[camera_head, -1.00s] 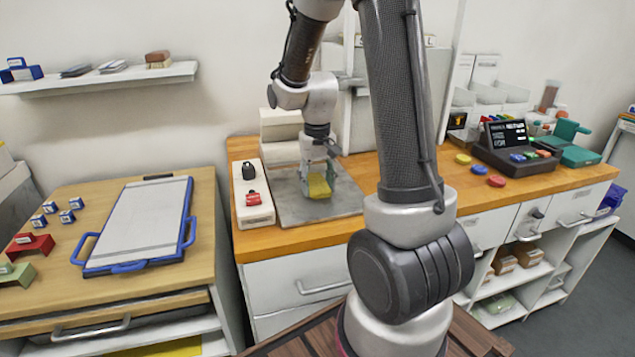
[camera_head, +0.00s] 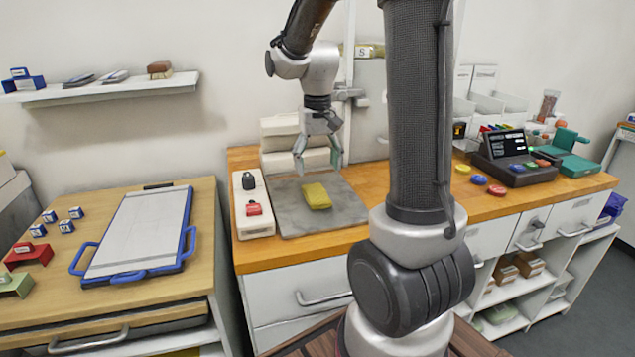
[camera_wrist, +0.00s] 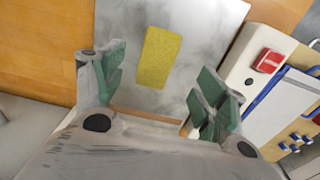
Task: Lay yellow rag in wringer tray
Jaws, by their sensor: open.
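The yellow rag (camera_head: 316,196) lies flat on a grey metal plate (camera_head: 291,218) on the wooden counter. The plate may be the wringer tray; I cannot tell for certain. My gripper (camera_head: 318,168) is open and empty, raised above and behind the rag. In the wrist view the rag (camera_wrist: 159,57) shows beyond and between the open fingers of my gripper (camera_wrist: 160,95), apart from them, with the grey plate (camera_wrist: 215,25) around it.
A white control box (camera_head: 240,207) with a black knob and a red button stands left of the plate. A blue-edged clipboard (camera_head: 190,240) lies on the left table. Coloured discs (camera_head: 479,180) and a dark console (camera_head: 515,155) are on the right.

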